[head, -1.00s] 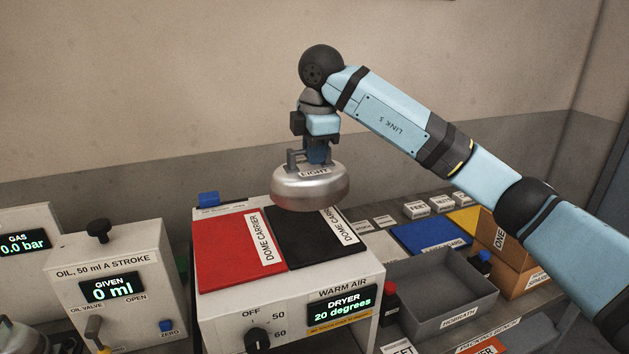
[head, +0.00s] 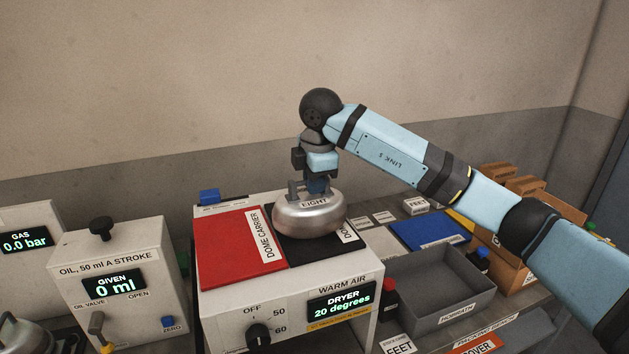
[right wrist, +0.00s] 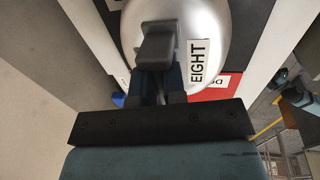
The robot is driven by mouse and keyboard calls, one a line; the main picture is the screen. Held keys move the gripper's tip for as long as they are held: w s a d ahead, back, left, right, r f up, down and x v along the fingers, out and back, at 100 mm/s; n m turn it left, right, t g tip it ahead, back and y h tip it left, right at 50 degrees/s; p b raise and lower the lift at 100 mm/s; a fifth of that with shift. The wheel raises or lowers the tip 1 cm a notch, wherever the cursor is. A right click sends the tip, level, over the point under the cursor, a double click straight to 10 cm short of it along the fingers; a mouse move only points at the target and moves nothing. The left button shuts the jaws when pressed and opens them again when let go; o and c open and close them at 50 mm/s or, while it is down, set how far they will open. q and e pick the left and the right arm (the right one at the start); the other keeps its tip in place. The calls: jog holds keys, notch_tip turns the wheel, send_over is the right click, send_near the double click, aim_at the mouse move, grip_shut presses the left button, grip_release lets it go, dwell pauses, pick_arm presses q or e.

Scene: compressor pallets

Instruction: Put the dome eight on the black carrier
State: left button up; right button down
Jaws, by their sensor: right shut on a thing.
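The dome eight (head: 309,219) is a rounded silver metal dome with a white label reading EIGHT and a handle on top. It also shows in the right wrist view (right wrist: 215,25). My right gripper (head: 316,190) is shut on its handle from above. The black carrier (head: 310,252) is a flat black pad on top of the white dryer box, with a white label partly covered by the dome. The dome is upright over the black carrier and at or very near its surface; I cannot tell whether it touches. My left gripper is not in view.
A red dome carrier (head: 235,247) lies left of the black one. The dryer (head: 290,300) reads 20 degrees. An oil unit (head: 115,280) stands to the left. A grey bin (head: 437,290), a blue pad (head: 435,230) and cardboard boxes (head: 510,260) are to the right.

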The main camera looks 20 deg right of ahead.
aim_at(318, 199)
jog(key=c, duration=1.2)
grip_release()
jog(key=shift+r, duration=0.2)
jog(key=shift+s+d+r+b, duration=0.1)
jog(key=shift+s+r+b, duration=0.25)
jog(key=shift+r, duration=1.55)
jog(key=shift+s+a+r+b, duration=0.15)
jog(key=shift+s+r, duration=0.25)
jog(key=shift+r, duration=1.55)
jog(key=shift+s+d+r+b, duration=0.15)
jog(key=shift+s+r+b, duration=0.2)
jog(key=shift+r, duration=1.55)
